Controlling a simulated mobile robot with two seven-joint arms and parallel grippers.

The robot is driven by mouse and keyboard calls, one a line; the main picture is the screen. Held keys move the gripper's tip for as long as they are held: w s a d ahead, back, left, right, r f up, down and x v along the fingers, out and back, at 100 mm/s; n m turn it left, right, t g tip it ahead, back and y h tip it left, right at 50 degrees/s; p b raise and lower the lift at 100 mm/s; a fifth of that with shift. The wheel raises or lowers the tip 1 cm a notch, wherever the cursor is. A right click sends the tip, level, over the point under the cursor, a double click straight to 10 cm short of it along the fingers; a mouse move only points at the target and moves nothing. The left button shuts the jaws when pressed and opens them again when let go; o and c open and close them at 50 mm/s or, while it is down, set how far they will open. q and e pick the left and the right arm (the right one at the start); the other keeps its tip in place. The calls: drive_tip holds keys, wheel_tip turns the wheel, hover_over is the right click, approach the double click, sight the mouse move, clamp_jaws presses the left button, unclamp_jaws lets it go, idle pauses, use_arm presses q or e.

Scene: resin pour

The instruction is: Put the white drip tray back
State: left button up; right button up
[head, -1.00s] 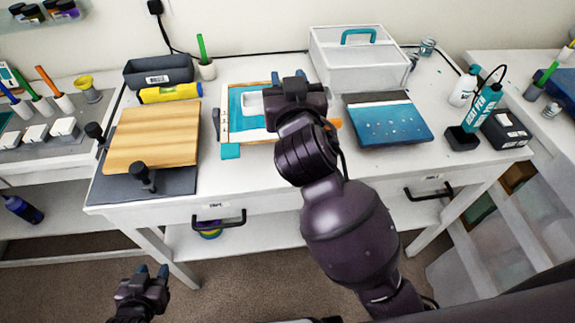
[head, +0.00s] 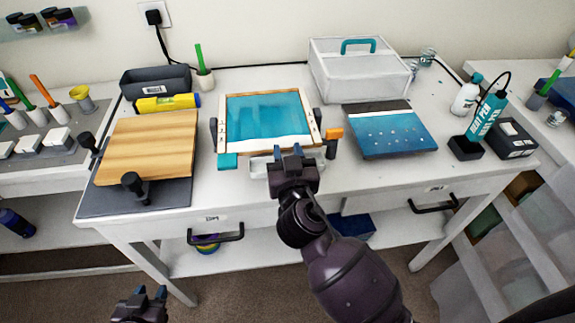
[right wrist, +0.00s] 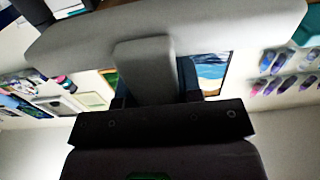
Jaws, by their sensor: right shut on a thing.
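The white drip tray (head: 259,167) shows just in front of the wood-framed teal panel (head: 268,115), near the table's front edge. My right gripper (head: 291,153) is shut on it and hides part of it. In the right wrist view the tray (right wrist: 160,35) spans the top as a broad pale shape, with a tab between my right gripper's fingers (right wrist: 155,85). I cannot tell whether the tray touches the table. My left gripper (head: 151,294) is low at the bottom left, in front of the table, with its fingers apart and empty.
A wooden board (head: 150,148) on a dark mat lies to the left. A blue panel (head: 392,132) lies to the right, with a white caddy (head: 358,75) behind it. A teal bottle (head: 486,116) stands far right. The table's front right is clear.

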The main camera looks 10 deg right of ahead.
wheel_tip(320, 180, down, 4)
drive_tip(key=shift+r+b, duration=0.1)
drive_tip(key=shift+b, duration=0.4)
use_arm(q)
drive_tip(key=shift+s+f, duration=0.35)
drive_tip(key=shift+f, duration=0.45)
use_arm(e)
drive_tip(key=shift+r, duration=0.1)
use_arm(q)
drive_tip(key=shift+s+f, duration=0.1)
drive_tip(key=shift+f, duration=0.05)
drive_tip(key=shift+f, duration=0.3)
use_arm(e)
drive_tip(key=shift+f, duration=0.3)
drive_tip(key=o, duration=1)
drive_tip(key=shift+r, duration=0.1)
use_arm(q)
drive_tip(key=shift+r, duration=0.15)
use_arm(e)
drive_tip(key=shift+o, duration=0.2)
use_arm(q)
drive_tip(key=shift+w, duration=0.2)
